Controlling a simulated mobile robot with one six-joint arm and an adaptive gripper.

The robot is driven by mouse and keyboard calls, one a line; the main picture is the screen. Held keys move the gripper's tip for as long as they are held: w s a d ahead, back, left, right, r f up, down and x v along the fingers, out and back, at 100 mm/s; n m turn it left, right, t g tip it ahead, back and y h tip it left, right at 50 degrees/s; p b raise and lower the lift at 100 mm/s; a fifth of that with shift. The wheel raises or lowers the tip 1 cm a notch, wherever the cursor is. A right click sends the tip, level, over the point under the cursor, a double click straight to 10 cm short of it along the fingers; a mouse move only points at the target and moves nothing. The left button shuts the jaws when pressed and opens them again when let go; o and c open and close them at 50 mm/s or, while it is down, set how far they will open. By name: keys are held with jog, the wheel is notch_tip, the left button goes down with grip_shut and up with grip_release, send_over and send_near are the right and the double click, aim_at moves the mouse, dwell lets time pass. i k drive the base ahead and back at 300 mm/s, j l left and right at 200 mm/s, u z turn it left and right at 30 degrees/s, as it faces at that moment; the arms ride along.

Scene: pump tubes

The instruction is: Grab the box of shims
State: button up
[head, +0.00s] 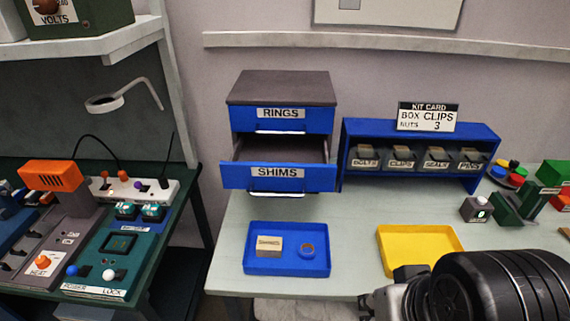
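A small tan box (269,246) with a pale label sits in the left part of a blue tray (291,268) on the bench. The label is too small to read, so I cannot tell for sure that it is the box of shims. The drawer labelled SHIMS (277,176) is pulled open, and the part of its inside that shows looks empty. My arm's end shows at the bottom right as a black round body with a grey metal part, to the right of the blue tray and apart from the box. I cannot make out its fingertips.
A yellow tray (420,243) is to the right, behind my arm. The RINGS drawer (281,119) is shut. A blue bin rack (355,182) stands at the back. Bare bench lies between the trays.

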aim_at(266, 246)
jog(key=i+l+u, duration=0.15)
jog(key=u, duration=0.25)
jog(key=i+l+u, duration=0.2)
jog(key=u, duration=0.15)
jog(key=i+l+u, duration=0.2)
jog(key=u, duration=0.2)
